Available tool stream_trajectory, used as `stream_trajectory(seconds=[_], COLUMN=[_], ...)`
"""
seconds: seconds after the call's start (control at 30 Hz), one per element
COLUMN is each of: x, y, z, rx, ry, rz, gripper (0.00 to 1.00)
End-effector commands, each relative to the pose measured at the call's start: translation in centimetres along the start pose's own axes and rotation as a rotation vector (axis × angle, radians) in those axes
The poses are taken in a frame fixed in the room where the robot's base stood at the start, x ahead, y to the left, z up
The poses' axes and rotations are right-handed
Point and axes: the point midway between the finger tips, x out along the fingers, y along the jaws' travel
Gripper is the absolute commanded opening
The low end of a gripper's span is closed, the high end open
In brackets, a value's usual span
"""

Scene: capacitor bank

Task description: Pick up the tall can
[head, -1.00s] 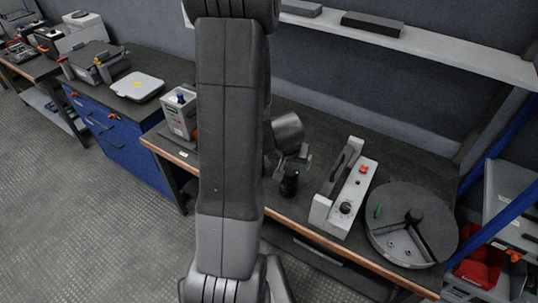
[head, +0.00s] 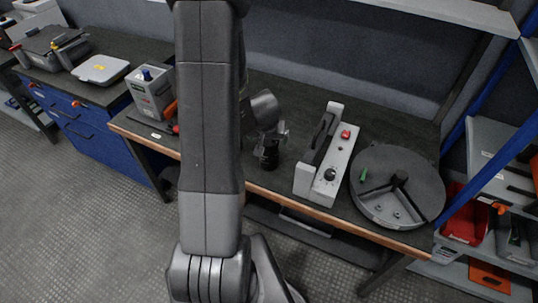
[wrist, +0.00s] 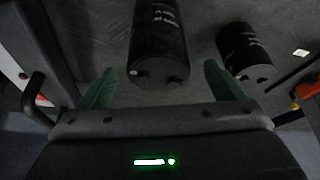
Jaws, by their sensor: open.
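In the wrist view, a dark cylindrical can with faint pale writing (wrist: 158,42) stands between and beyond the two green fingertips of my gripper (wrist: 160,88). It looks the longer of two cans, and its top runs to the picture's edge. A second dark can (wrist: 245,52) sits to its right, just outside the right finger. My gripper is open with nothing held. In the head view, my gripper (head: 276,134) is low over the bench at a small black can (head: 269,157). My arm hides part of the bench, and I see only one can there.
On the bench (head: 290,203), a grey control box with a red button (head: 335,165) stands right of the can. A round grey tray (head: 378,208) lies farther right. A grey box with a blue knob (head: 152,92) is left of my arm. A shelf (head: 440,12) hangs behind.

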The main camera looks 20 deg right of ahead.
Motion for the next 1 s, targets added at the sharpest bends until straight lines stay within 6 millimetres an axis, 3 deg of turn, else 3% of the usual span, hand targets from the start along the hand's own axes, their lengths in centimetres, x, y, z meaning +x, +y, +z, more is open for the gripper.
stream_trajectory(seconds=[0.3,0.6,0.93,1.0], x=[4.4,4.6,4.6,4.5], y=[0.2,0.2,0.2,0.1], z=[0.1,0.0,0.0,-0.1], rx=[0.001,0.001,0.001,0.001], ry=[-0.001,-0.001,-0.001,0.001], rz=[0.0,0.0,0.0,-0.001], gripper=[0.88,0.86,0.21,0.16])
